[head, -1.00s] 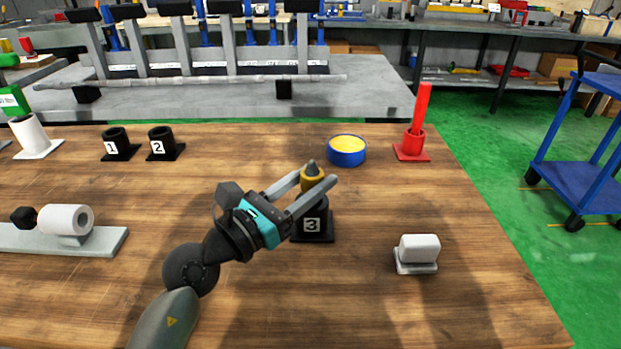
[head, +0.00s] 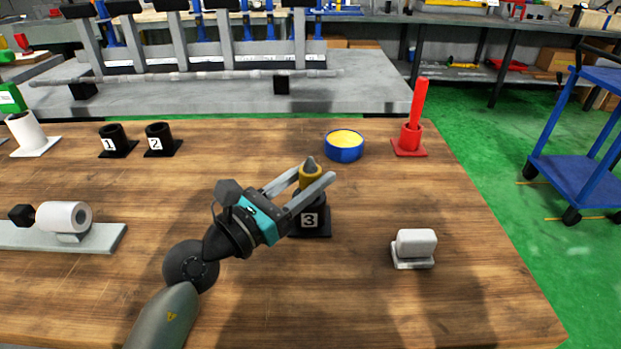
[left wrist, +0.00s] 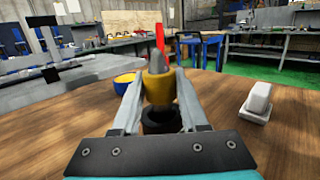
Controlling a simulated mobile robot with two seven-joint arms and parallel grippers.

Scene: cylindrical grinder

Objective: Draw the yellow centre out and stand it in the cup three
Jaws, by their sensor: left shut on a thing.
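The yellow centre (head: 311,174), a yellow piece with a grey pointed tip, is upright between the fingers of my left gripper (head: 305,183). The gripper is shut on it. In the left wrist view the yellow centre (left wrist: 158,86) stands over the dark mouth of cup three (left wrist: 160,120). Cup three (head: 310,220) is black with a white "3" label, on a square base. The gripper hides part of the cup's rim, so I cannot tell how deep the centre's lower end sits. My right gripper is not in view.
Black cups one (head: 113,140) and two (head: 160,139) stand at the back left. A blue bowl with yellow inside (head: 344,146) and a red holder with a rod (head: 411,136) stand behind. A white block (head: 415,247) is at the right. A grey fixture (head: 62,232) is at the left.

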